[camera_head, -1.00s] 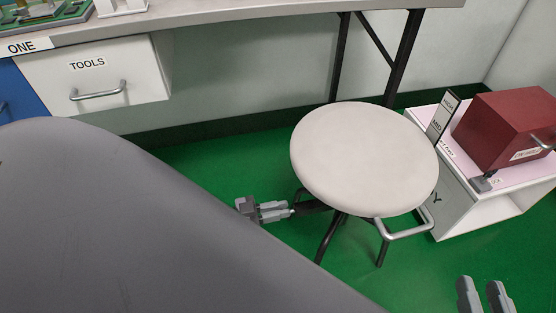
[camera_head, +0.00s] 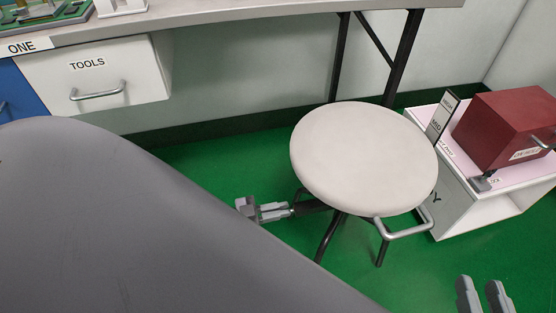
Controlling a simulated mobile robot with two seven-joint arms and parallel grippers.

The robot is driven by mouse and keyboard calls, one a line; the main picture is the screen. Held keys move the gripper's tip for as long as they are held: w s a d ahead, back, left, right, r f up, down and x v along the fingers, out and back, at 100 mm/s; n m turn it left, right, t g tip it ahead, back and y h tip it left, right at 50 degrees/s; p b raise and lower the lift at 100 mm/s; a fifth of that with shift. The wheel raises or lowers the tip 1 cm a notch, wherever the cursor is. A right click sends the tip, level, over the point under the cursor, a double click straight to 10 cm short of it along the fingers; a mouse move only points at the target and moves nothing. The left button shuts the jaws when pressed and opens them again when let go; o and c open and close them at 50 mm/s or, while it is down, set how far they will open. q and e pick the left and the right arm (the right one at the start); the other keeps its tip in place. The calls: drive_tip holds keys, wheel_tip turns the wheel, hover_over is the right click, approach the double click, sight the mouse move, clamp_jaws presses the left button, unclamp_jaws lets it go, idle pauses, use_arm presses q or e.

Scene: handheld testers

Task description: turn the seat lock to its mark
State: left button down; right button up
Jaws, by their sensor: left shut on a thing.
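The stool has a round pale seat (camera_head: 362,158) on dark legs, with a bent grey metal handle (camera_head: 408,231) at its front right. A dark lever (camera_head: 312,207), which looks like the seat lock, sticks out to the left from under the seat. My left gripper (camera_head: 284,211) is at the outer end of this lever, left of the seat, and is shut on it. The lock's inner part and its mark are hidden under the seat. My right gripper (camera_head: 482,294) is at the bottom right, open and empty, apart from the stool.
A white cabinet (camera_head: 458,206) with a red box (camera_head: 508,128) and an upright label card (camera_head: 441,118) stands close right of the stool. A workbench (camera_head: 250,20) with a TOOLS drawer (camera_head: 95,82) is behind. Green floor is clear in front.

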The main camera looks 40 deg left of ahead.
use_arm(q)
drive_tip(key=m, duration=0.4)
drive_tip(key=shift+s+d+f, duration=0.15)
drive_tip(key=shift+s+f, duration=0.15)
drive_tip(key=shift+f, duration=0.1)
drive_tip(key=m, duration=0.4)
drive_tip(key=shift+s+d+f+m, duration=0.15)
drive_tip(key=shift+d+f+m, duration=0.05)
drive_tip(key=shift+f+m, duration=0.1)
drive_tip(key=m, duration=0.4)
drive_tip(key=shift+f, duration=0.25)
drive_tip(key=shift+f+m, duration=0.15)
drive_tip(key=shift+m, duration=1.25)
drive_tip(key=shift+a+m, duration=0.1)
drive_tip(key=shift+m, duration=0.2)
drive_tip(key=c, duration=1.2)
unclamp_jaws()
